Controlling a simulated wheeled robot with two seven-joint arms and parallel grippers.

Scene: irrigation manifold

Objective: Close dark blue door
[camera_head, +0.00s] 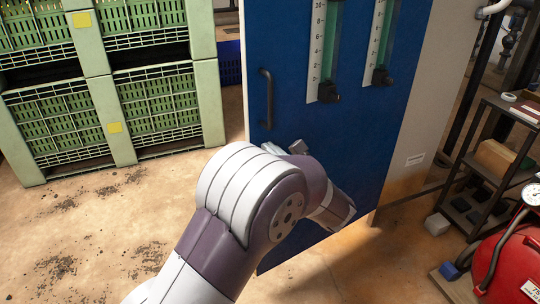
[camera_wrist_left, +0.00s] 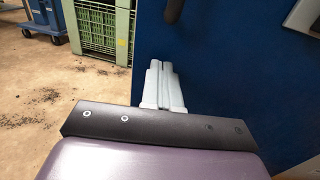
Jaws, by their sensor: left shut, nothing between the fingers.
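The dark blue door (camera_head: 350,120) stands in front of me in the head view, with a dark bar handle (camera_head: 266,98) near its left edge. In the left wrist view the door (camera_wrist_left: 230,80) fills the right side, and the lower end of its handle (camera_wrist_left: 173,10) shows at the top. My left gripper (camera_head: 285,147) is in front of the door, below the handle, partly hidden by my own arm. In the left wrist view its pale fingers (camera_wrist_left: 161,68) are together and empty, pointing toward the handle. I cannot tell whether they touch the door. My right gripper is not in view.
Green crates (camera_head: 110,80) are stacked at the left. Two gauges (camera_head: 327,50) are mounted on the door. A dark shelf rack (camera_head: 490,160) and a red tank (camera_head: 510,265) stand at the right. The floor (camera_head: 70,240) at the left is clear.

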